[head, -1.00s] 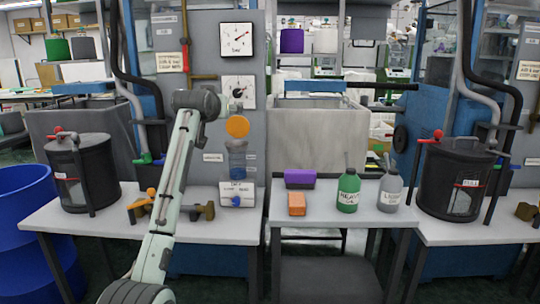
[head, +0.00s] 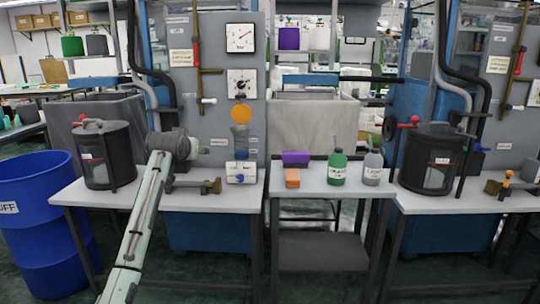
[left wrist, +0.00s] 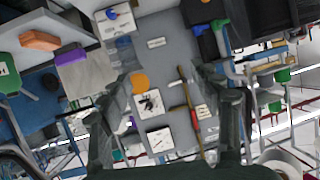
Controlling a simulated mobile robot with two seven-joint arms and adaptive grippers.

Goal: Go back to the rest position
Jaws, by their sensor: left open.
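My left arm (head: 143,220) rises from the bottom left of the head view, in front of the left table. Its far end is by the grey panel, above the table. The fingers cannot be made out in the head view. In the left wrist view my left gripper (left wrist: 165,82) shows two dark fingers spread wide apart with nothing held between them. The panel with its orange disc (left wrist: 139,83) and dial (left wrist: 151,104) lies beyond them. My right gripper is in neither view.
The left table (head: 215,203) carries a black canister (head: 107,160) and a brass fitting (head: 212,186). A blue barrel (head: 45,225) stands left of it. The middle table (head: 320,187) holds a green bottle (head: 337,168), a grey bottle (head: 372,168), an orange block (head: 292,178) and a purple block (head: 296,158).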

